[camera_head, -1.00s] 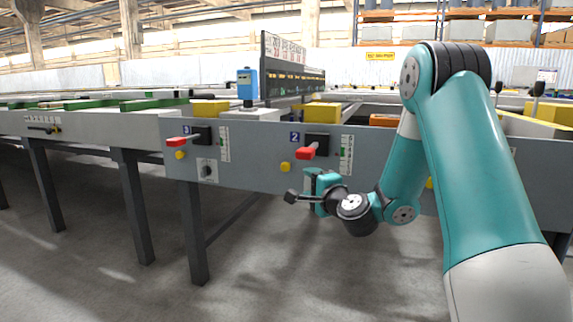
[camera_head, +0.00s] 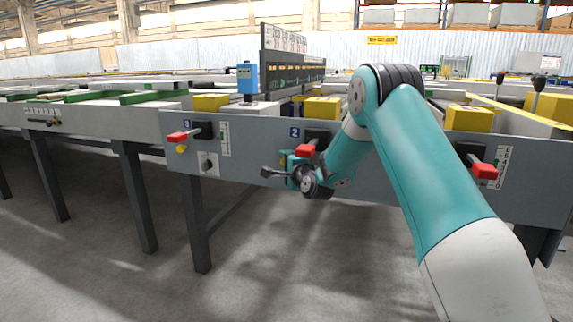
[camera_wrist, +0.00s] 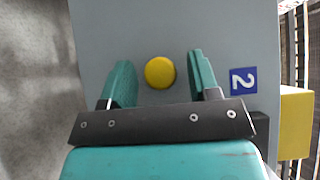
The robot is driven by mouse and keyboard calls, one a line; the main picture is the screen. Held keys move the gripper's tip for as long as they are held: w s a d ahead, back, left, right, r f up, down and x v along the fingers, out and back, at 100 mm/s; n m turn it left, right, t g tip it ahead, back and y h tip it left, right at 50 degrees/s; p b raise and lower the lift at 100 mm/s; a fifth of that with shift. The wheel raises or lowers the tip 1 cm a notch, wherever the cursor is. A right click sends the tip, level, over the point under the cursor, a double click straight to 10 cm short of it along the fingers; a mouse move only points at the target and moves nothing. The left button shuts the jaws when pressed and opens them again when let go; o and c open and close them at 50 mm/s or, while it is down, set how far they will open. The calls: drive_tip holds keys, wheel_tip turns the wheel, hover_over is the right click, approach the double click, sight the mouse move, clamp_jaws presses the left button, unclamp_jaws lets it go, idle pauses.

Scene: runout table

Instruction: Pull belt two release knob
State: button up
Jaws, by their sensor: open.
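The yellow release knob of belt two (camera_wrist: 160,72) is a round button on the grey panel. In the wrist view it sits between the two open fingers of my gripper (camera_wrist: 161,80), with a gap on either side. I cannot tell whether the fingertips reach past it in depth. The blue "2" label (camera_wrist: 243,81) is right of the fingers. In the head view my gripper (camera_head: 283,162) is at the panel below the "2" label (camera_head: 294,133) and hides the knob there. The red lever of belt two (camera_head: 306,151) is just above my gripper.
Another red lever (camera_head: 178,137) and yellow knob (camera_head: 181,149) belong to belt three at left. A third red lever (camera_head: 484,171) is at right. Yellow blocks (camera_head: 322,108) lie on the table behind the panel. The floor in front is clear.

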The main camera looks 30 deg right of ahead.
clamp_jaws()
drive_tip(key=shift+s+a+r+p, duration=0.15)
drive_tip(key=shift+s+a+p, duration=0.3)
drive_tip(key=shift+a+p, duration=0.15)
drive_tip(key=shift+s+a, duration=0.15)
unclamp_jaws()
drive_tip(key=shift+f, duration=0.2)
